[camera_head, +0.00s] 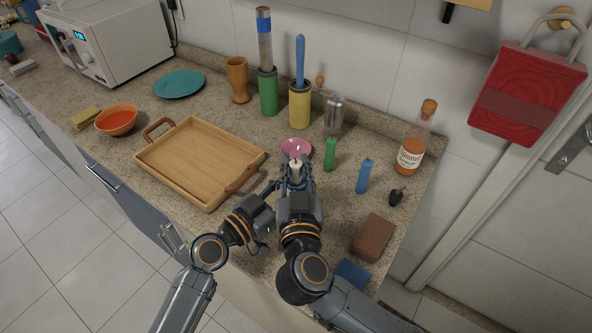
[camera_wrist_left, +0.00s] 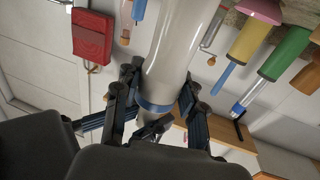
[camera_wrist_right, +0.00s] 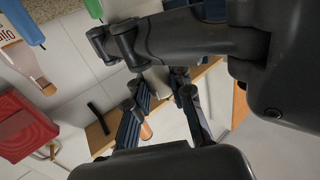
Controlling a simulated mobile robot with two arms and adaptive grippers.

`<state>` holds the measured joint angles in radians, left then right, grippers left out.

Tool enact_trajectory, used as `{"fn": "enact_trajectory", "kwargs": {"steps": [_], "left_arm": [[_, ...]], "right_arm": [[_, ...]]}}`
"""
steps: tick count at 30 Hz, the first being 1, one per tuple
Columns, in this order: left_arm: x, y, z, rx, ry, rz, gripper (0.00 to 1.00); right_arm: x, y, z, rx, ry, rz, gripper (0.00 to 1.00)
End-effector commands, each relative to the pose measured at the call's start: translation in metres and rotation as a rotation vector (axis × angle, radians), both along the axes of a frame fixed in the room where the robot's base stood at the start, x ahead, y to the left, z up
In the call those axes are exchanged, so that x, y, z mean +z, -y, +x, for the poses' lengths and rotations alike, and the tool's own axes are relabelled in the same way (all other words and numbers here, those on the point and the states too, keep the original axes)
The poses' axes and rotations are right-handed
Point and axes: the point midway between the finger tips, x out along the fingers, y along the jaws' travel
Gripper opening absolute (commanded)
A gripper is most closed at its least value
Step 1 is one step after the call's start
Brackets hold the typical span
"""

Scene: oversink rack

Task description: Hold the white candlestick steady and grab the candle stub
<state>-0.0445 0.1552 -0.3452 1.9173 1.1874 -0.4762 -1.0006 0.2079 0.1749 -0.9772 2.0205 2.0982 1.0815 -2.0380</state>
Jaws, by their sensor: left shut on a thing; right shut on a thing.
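The white candlestick (camera_wrist_left: 182,45) fills the middle of the left wrist view as a smooth pale shaft with a blue band near the fingers. My left gripper (camera_wrist_left: 160,105) is shut around it, one finger on each side. In the head view only a small white top, the candle stub (camera_head: 296,164), shows between the fingers. My right gripper (camera_head: 294,179) is shut on it, close beside my left gripper (camera_head: 272,188). In the right wrist view a pale piece (camera_wrist_right: 157,82) shows between the fingers, partly hidden by the other gripper.
A pink dish (camera_head: 295,147) is just behind the grippers. A wooden tray (camera_head: 190,135) lies to the left. Green (camera_head: 330,153) and blue (camera_head: 364,175) candles, a dark small item (camera_head: 397,197) and a syrup bottle (camera_head: 412,145) stand right. A brown block (camera_head: 373,238) lies at front right.

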Motion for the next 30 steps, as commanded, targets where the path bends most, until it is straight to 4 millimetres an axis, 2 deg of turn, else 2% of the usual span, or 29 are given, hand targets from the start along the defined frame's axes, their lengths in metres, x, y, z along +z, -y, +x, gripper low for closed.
{"fn": "enact_trajectory", "kwargs": {"steps": [5, 12, 15, 20, 28, 29, 30], "left_arm": [[0.000, 0.000, 0.000, 0.000, -0.001, 0.000, 0.00], [-0.001, 0.000, 0.000, 0.000, -0.001, 0.000, 0.00], [-0.001, 0.000, 0.000, 0.000, -0.001, 0.000, 0.00], [-0.001, 0.000, 0.000, 0.000, -0.001, 0.000, 0.00], [-0.001, 0.000, 0.000, 0.000, -0.001, 0.000, 0.00], [-0.001, 0.000, 0.000, 0.000, -0.001, 0.000, 0.46], [-0.001, 0.000, 0.000, 0.000, -0.001, 0.000, 0.54]], "right_arm": [[0.023, 0.000, 0.000, 0.000, 0.007, 0.005, 0.00], [0.072, 0.000, 0.000, 0.000, 0.008, 0.005, 0.00], [0.087, 0.000, 0.000, 0.000, 0.007, 0.004, 0.00], [0.099, 0.000, 0.000, 0.001, 0.004, 0.002, 0.00], [0.100, 0.000, 0.000, 0.000, 0.001, 0.001, 0.00], [0.100, 0.000, 0.000, 0.000, 0.001, 0.001, 0.00], [0.100, 0.000, 0.000, 0.000, 0.001, 0.001, 0.00]]}}
